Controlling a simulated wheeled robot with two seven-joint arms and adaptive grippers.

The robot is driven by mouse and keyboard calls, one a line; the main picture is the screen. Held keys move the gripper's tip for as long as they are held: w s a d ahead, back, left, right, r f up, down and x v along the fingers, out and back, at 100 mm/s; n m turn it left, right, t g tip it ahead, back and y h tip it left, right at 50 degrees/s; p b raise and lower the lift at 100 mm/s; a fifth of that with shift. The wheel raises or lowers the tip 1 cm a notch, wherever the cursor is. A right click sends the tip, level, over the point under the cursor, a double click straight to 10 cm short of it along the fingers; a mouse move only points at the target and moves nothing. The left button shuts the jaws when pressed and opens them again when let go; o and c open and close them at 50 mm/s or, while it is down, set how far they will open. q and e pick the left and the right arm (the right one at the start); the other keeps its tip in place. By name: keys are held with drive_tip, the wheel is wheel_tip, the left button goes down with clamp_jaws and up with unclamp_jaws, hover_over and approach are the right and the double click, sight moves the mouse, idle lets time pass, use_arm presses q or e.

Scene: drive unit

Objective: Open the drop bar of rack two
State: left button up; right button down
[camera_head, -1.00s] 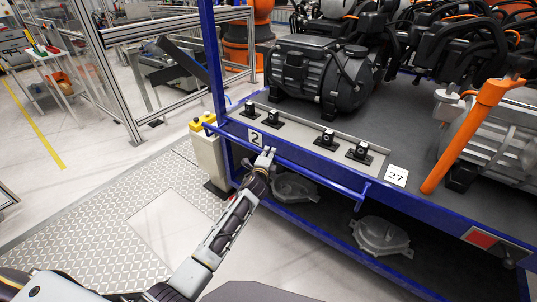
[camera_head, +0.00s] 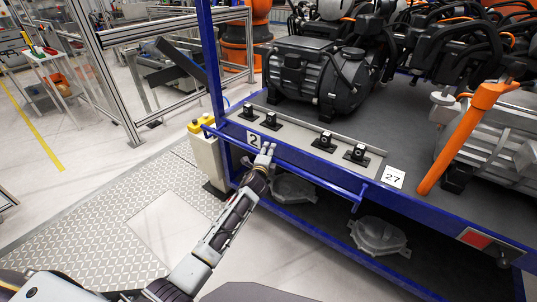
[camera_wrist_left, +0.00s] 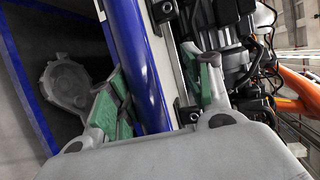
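The blue drop bar (camera_head: 320,181) runs along the front edge of rack two, below the white "2" label (camera_head: 253,139). Its right end bends at a short post. My left gripper (camera_head: 267,149) reaches up to the bar near the label. In the left wrist view the blue bar (camera_wrist_left: 138,60) passes between the two green-padded fingers of my left gripper (camera_wrist_left: 158,92), which are spread apart. A gap shows between the bar and the right finger; whether the left pad touches it is unclear. My right gripper is not in view.
A black motor (camera_head: 318,77) stands on the grey rack deck behind several small black brackets. A "27" label (camera_head: 393,177) and an orange bar (camera_head: 465,140) are at the right. Grey cast covers (camera_head: 380,236) lie on the lower shelf.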

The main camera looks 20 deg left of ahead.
use_arm(q)
drive_tip(key=shift+w+r, duration=0.1)
drive_tip(key=shift+r, duration=0.1)
drive_tip(key=shift+d, duration=0.1)
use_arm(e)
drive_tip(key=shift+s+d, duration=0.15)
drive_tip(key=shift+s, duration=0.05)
use_arm(q)
drive_tip(key=shift+s, duration=0.85)
drive_tip(key=s+r, duration=0.1)
drive_tip(key=s, duration=0.9)
drive_tip(key=shift+d+r, duration=0.2)
drive_tip(key=shift+r, duration=0.1)
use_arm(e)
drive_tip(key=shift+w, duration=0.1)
use_arm(q)
drive_tip(key=shift+s, duration=0.15)
drive_tip(key=shift+n, duration=0.3)
